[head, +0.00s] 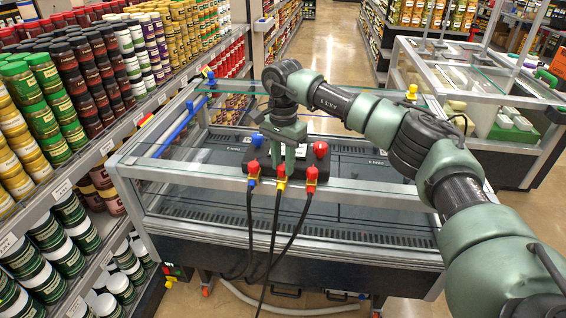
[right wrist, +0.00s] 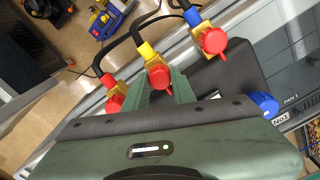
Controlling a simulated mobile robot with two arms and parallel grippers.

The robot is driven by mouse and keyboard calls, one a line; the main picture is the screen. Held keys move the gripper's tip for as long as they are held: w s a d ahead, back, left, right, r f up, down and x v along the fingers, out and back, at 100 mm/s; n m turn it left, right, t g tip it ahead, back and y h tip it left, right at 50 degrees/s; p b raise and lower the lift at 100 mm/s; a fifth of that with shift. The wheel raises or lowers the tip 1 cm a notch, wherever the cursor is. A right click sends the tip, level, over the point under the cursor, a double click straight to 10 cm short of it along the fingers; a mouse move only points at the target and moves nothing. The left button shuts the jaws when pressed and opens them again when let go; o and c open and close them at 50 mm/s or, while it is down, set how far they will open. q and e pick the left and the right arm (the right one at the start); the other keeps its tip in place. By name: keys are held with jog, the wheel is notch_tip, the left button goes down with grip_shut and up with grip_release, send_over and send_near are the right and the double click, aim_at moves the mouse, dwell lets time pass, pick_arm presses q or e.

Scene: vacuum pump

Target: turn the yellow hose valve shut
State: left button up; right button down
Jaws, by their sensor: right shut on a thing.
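Three brass valves with red handles stand in a row at the near rim of a glass-topped case, each with a black hose. The middle one is the yellow hose valve (head: 281,185), with a yellow collar; it is also central in the right wrist view (right wrist: 147,51). The blue-collared valve (head: 252,181) is left of it and the red-collared valve (head: 311,186) right. My right gripper (head: 282,168) reaches down from behind and is shut on the yellow valve's red handle (right wrist: 158,78). The fingers partly hide the handle, and its exact angle is unclear. My left gripper is out of view.
The dark pump unit (head: 325,168) sits behind the valves, with a red knob (head: 320,149) on it. The neighbouring valves stand close on both sides. Loaded shelves (head: 60,200) line the left; another glass case (head: 470,90) stands at the right.

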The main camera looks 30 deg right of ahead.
jog(key=m, duration=0.4)
jog(key=shift+m, duration=0.3)
jog(key=m, duration=0.4)
jog(key=shift+m, duration=0.3)
jog(key=m, duration=0.4)
jog(key=shift+s+r, duration=0.1)
jog(key=shift+m, duration=2.2)
jog(key=c, duration=1.2)
grip_release()
jog(key=shift+b, duration=0.3)
jog(key=shift+o, duration=0.2)
